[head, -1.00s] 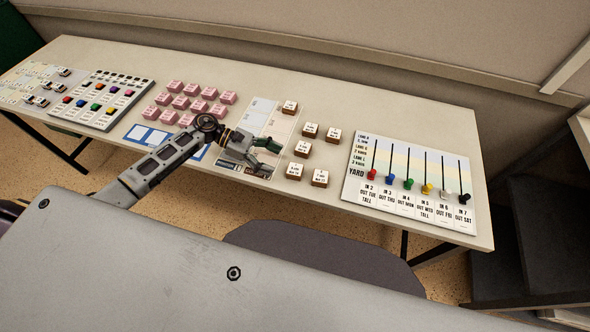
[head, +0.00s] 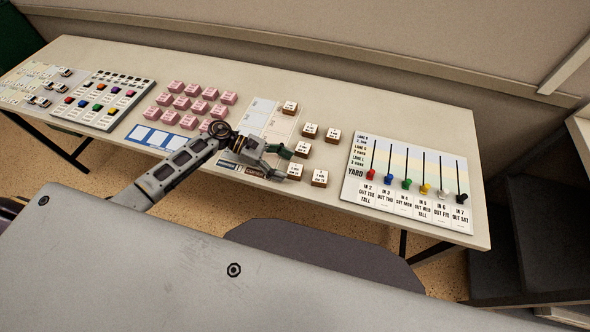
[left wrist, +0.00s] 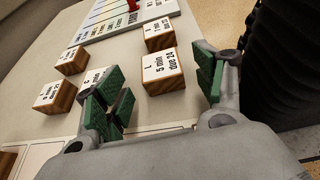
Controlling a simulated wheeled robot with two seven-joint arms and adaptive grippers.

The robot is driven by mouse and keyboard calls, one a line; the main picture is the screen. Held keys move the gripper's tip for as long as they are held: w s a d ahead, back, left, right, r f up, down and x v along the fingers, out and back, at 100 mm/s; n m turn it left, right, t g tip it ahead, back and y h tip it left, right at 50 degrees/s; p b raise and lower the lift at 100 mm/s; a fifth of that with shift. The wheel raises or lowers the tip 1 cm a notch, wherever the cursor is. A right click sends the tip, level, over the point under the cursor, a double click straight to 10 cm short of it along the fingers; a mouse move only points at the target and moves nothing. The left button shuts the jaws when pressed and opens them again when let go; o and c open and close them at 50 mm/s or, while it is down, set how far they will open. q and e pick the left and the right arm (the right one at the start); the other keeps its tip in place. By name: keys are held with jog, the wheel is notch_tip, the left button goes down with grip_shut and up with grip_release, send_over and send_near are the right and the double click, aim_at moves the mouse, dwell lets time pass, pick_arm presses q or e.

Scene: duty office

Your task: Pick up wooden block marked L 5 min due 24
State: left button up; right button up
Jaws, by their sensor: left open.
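The wooden block marked L 5 min due 24 (left wrist: 161,72) has a white printed top and brown sides. In the left wrist view it stands just beyond the gap between the green-padded fingers. In the head view it is the front-left block (head: 295,170) of a small group. My left gripper (head: 283,163) is open and empty, its fingertips close to the block's left side; it also shows in the left wrist view (left wrist: 164,88). I cannot tell whether a finger touches the block. My right gripper is not in view.
A similar block (left wrist: 159,34) stands close beyond it, and another (left wrist: 96,77) is partly hidden by a finger. More blocks stand further back. A yard board (head: 405,215) with coloured knobs lies right. Pink blocks (head: 190,103) stand left.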

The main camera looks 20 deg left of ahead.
aim_at(294, 171)
pick_arm(q)
jog(key=shift+x, duration=0.85)
jog(key=shift+d, duration=0.35)
jog(key=shift+f, duration=0.1)
jog(key=shift+c, duration=0.2)
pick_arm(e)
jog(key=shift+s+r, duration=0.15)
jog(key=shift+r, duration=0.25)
pick_arm(q)
jog(key=c, duration=0.9)
jog(key=shift+c, duration=0.9)
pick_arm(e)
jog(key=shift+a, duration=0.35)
